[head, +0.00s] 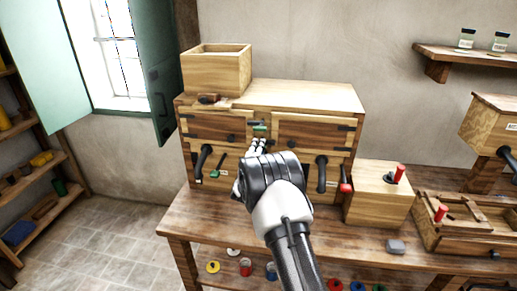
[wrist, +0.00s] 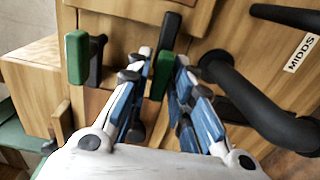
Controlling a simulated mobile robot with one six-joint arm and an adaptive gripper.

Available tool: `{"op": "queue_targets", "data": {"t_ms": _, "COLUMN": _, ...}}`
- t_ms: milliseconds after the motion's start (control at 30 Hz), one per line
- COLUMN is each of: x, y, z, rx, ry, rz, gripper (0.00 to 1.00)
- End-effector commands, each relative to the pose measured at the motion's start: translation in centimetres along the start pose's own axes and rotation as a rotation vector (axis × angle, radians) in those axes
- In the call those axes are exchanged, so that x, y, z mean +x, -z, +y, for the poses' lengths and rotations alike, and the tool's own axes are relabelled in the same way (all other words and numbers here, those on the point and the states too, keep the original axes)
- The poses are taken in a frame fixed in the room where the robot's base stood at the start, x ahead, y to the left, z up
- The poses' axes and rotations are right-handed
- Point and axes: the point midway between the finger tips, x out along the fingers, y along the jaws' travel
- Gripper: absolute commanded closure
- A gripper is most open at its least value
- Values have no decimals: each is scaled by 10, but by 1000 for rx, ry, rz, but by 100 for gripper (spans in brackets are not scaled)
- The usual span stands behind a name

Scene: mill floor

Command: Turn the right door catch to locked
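The wooden cabinet (head: 304,94) stands on the bench with two small doors, the left door (head: 215,127) and the right door (head: 312,131). A small green-tipped catch (head: 260,128) sits between them. My gripper (head: 257,147) is just below it, pointing at the cabinet front and hiding part of it. In the wrist view my gripper (wrist: 160,62) is open, its fingers on either side of a green tip (wrist: 163,75) below a dark bar (wrist: 171,31). I cannot tell whether they touch it. Another green block (wrist: 77,57) lies left of the fingers.
Black curved handles hang at left (head: 203,160) and right (head: 322,173); one is close beside my fingers in the wrist view (wrist: 255,105). An open wooden box (head: 215,72) stands on top.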

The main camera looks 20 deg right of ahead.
Motion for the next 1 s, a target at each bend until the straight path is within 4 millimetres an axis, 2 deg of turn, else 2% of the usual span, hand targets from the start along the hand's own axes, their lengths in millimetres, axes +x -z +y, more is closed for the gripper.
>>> {"op": "queue_targets", "data": {"t_ms": 133, "x": 0, "y": 0, "z": 0, "rx": 1, "ry": 0, "rz": -1, "gripper": 68}}
{"op": "queue_targets", "data": {"t_ms": 433, "x": -1, "y": 0, "z": 0, "rx": 1, "ry": 0, "rz": -1, "gripper": 68}}
{"op": "queue_targets", "data": {"t_ms": 567, "x": -10, "y": 0, "z": 0, "rx": 0, "ry": 1, "rz": 0, "gripper": 68}}
{"op": "queue_targets", "data": {"t_ms": 667, "x": -24, "y": 0, "z": 0, "rx": -1, "ry": 2, "rz": 0, "gripper": 68}}
{"op": "queue_targets", "data": {"t_ms": 1000, "x": -94, "y": 1, "z": 0, "rx": -1, "ry": 1, "rz": 2, "gripper": 68}}
